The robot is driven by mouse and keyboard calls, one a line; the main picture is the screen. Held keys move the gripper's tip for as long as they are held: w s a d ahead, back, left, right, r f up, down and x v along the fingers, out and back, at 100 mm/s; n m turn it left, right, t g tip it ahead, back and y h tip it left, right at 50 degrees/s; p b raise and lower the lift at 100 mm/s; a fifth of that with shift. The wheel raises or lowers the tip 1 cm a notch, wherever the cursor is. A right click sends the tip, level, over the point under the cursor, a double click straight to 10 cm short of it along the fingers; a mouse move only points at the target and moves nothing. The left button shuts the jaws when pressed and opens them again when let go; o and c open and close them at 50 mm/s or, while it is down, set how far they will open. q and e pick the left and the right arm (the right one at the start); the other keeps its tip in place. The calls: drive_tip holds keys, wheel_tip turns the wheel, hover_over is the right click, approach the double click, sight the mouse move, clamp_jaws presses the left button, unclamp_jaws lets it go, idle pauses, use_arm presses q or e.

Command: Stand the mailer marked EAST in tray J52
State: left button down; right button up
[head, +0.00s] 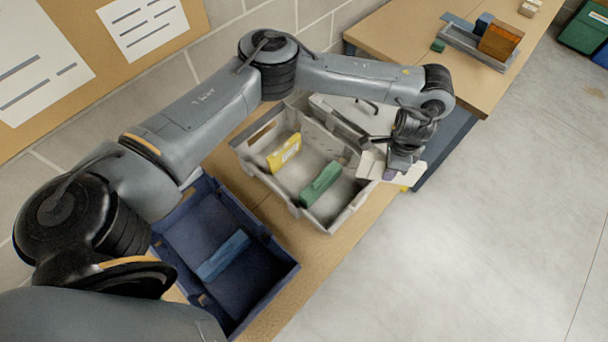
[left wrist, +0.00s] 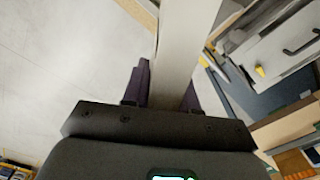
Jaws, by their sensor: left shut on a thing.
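My left gripper (head: 390,172) is shut on a pale cream mailer (head: 415,174), held near the right front edge of the grey tray. In the left wrist view, the dark purple fingers (left wrist: 165,85) close on both sides of the mailer (left wrist: 187,35). No marking on it is readable. The grey tray (head: 325,226) holds a yellow mailer (head: 284,152), with unreadable print, and a green mailer (head: 320,184). A blue tray (head: 275,277) nearer me holds a blue mailer (head: 223,256). No tray label is readable, so I cannot tell which is J52. My right gripper is out of view.
A pale grey container with a dark handle (head: 352,114) lies behind the grey tray, partly hidden by my arm. A farther wooden table (head: 400,35) carries a grey tray of small blocks (head: 470,45). The concrete floor (head: 480,210) to the right is open.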

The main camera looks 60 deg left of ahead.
use_arm(q)
drive_tip(key=m, duration=0.2)
drive_tip(key=w+m, duration=0.1)
drive_tip(key=m, duration=0.1)
drive_tip(key=shift+a+r, duration=0.15)
drive_tip(key=shift+r, duration=0.15)
drive_tip(key=a+f+m+p, duration=0.15)
drive_tip(key=a+m, duration=0.85)
drive_tip(key=m, duration=1)
drive_tip(key=s+a+f+b, duration=0.2)
drive_tip(key=s+a+f, duration=0.4)
drive_tip(key=a+f, duration=0.3)
drive_tip(key=s+a+f+b, duration=0.3)
drive_tip(key=s+a+f, duration=0.4)
drive_tip(key=a+f, duration=0.1)
drive_tip(key=shift+a+f, duration=0.4)
drive_tip(key=shift+a, duration=0.45)
